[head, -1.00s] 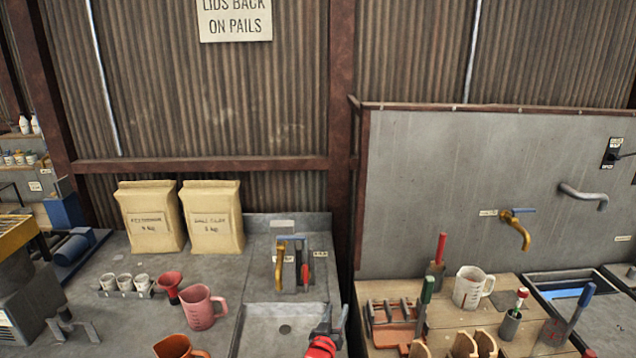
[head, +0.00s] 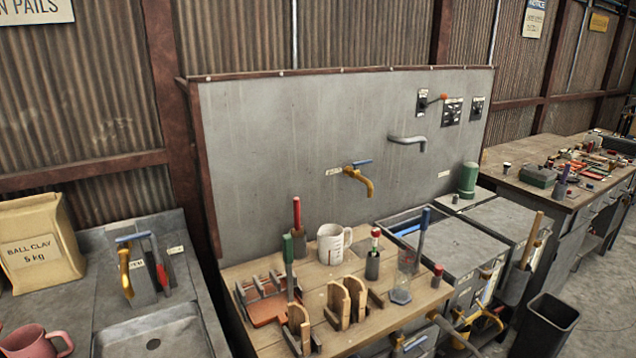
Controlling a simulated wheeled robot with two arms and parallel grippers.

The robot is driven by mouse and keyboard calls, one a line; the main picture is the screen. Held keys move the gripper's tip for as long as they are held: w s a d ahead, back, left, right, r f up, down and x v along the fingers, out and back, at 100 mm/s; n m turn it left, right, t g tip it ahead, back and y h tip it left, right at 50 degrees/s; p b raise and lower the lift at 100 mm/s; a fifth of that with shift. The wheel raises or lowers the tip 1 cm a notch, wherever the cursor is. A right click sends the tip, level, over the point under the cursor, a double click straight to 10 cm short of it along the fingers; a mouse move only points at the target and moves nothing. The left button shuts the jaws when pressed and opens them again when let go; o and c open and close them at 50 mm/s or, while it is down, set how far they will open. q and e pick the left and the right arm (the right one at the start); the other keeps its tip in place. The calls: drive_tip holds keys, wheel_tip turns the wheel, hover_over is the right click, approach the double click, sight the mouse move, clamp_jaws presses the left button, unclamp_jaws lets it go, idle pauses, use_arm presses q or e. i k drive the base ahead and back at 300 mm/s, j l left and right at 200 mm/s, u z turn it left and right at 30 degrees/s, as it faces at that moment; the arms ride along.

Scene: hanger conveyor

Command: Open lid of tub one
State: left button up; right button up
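A group of grey tubs stands right of the wooden table. The rear left tub (head: 408,222) shows a raised rim with something blue inside. The front tub (head: 455,250) has a flat grey top that looks closed. A further tub (head: 512,218) stands to its right, also with a flat grey top. White labels are on the front tub's side, but I cannot read which is tub one. Neither of my grippers is in view.
The wooden table (head: 248,335) holds a white measuring jug (head: 333,245), wooden ribs and handled tools. A yellow tap (head: 358,180) juts from the splashback. A black bin (head: 545,325) stands on the floor at right. A cluttered bench (head: 540,185) lies beyond.

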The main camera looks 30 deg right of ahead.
sight(507, 220)
drive_tip(key=z, duration=2.15)
drive_tip(key=i+l+u, duration=0.1)
drive_tip(key=i, duration=0.5)
drive_tip(key=i+l, duration=0.4)
drive_tip(key=i, duration=0.15)
drive_tip(key=i+l+u, duration=0.15)
drive_tip(key=i, duration=0.45)
drive_tip(key=i+l+u, duration=0.1)
drive_tip(key=i+l, duration=0.7)
drive_tip(key=i, duration=0.3)
drive_tip(key=i+u, duration=0.05)
